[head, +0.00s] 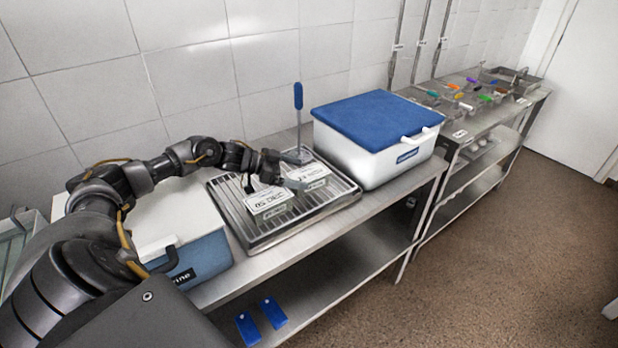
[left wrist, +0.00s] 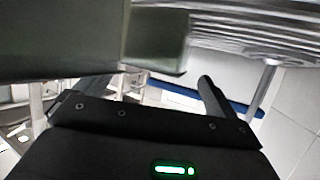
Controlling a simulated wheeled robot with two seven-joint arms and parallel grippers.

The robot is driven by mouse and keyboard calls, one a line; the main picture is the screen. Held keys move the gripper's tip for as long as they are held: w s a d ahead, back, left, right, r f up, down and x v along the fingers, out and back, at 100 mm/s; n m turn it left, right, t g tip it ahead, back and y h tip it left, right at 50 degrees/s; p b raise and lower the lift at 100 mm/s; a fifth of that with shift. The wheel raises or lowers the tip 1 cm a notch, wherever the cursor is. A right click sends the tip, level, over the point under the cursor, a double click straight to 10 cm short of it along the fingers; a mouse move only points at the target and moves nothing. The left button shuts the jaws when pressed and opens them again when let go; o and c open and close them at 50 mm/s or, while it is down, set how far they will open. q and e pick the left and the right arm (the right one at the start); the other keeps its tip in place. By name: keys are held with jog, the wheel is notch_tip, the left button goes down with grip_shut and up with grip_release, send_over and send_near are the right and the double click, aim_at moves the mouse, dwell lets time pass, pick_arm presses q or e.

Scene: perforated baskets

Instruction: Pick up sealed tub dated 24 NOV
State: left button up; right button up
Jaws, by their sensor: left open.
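Two pale tubs with white date cards sit on the ridged metal rack in the head view. The nearer card (head: 267,201) reads 05 DEC. The farther card (head: 308,172) is too small to read surely and looks like a NOV date. My left gripper (head: 274,186) is open, over the rack beside these tubs; it partly covers them. In the left wrist view its dark fingers (left wrist: 145,100) are spread, with a blurred grey-green block (left wrist: 155,40) close by, and I cannot tell which tub that is. My right gripper is not in view.
The rack (head: 335,203) lies on a steel bench. A white box with a blue lid (head: 375,115) stands right of it, and another white-and-blue box (head: 205,255) stands left. A blue-handled tool (head: 298,97) stands upright behind the tubs. The tiled wall is close behind.

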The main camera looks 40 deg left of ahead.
pick_arm(q)
jog(key=shift+x, duration=1.15)
jog(key=c, duration=1.6)
jog(key=shift+o, duration=0.2)
jog(key=shift+r, duration=0.15)
